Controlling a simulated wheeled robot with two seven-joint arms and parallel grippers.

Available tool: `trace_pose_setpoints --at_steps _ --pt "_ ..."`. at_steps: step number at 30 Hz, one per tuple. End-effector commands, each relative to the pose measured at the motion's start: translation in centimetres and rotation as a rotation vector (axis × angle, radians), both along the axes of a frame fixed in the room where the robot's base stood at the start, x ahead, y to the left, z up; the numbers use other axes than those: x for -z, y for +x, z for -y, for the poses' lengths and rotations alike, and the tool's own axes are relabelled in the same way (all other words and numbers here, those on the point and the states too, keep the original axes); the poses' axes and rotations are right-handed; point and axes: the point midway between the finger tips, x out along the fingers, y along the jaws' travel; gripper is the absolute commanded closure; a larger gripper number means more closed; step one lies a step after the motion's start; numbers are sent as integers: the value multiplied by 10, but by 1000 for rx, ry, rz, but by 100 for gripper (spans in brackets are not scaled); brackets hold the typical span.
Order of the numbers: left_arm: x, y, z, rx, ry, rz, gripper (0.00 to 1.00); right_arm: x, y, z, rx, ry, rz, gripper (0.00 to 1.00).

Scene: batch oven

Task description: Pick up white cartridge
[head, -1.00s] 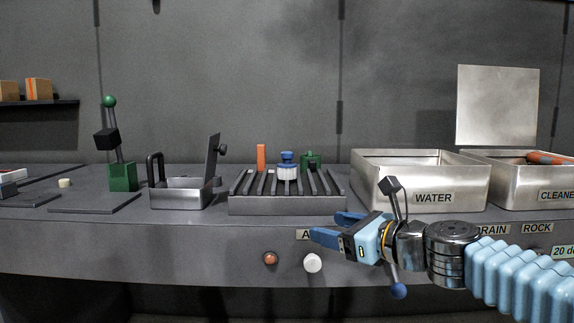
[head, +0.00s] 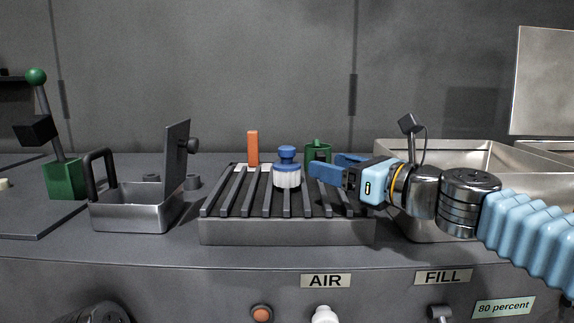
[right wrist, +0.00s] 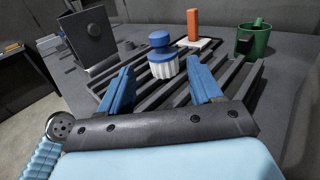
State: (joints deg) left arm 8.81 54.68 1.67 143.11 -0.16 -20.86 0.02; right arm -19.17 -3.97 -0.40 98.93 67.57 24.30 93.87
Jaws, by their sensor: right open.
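The white cartridge (head: 287,177) is a short ribbed white cylinder with a blue knobbed top. It stands upright on the slatted dark rack (head: 288,231). My right gripper (head: 328,167) is open just to the right of the cartridge in the head view, its blue fingers pointing left at it. In the right wrist view the cartridge (right wrist: 163,67) shows beyond and between the fingertips of the gripper (right wrist: 160,80), and the jaws hold nothing. My left gripper is not in view.
Behind the cartridge stand an orange upright block (head: 253,148) on a white base and a green container (head: 318,152). A metal box with a raised lid (head: 137,208) is left of the rack. A large metal basin (head: 470,155) is at the right, behind my right arm.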

Motion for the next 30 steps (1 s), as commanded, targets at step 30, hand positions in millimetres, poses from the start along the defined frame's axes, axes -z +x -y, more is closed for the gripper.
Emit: trace_pose_setpoints --at_steps 30 --pt "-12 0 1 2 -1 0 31 1 92 -86 0 -1 0 36"
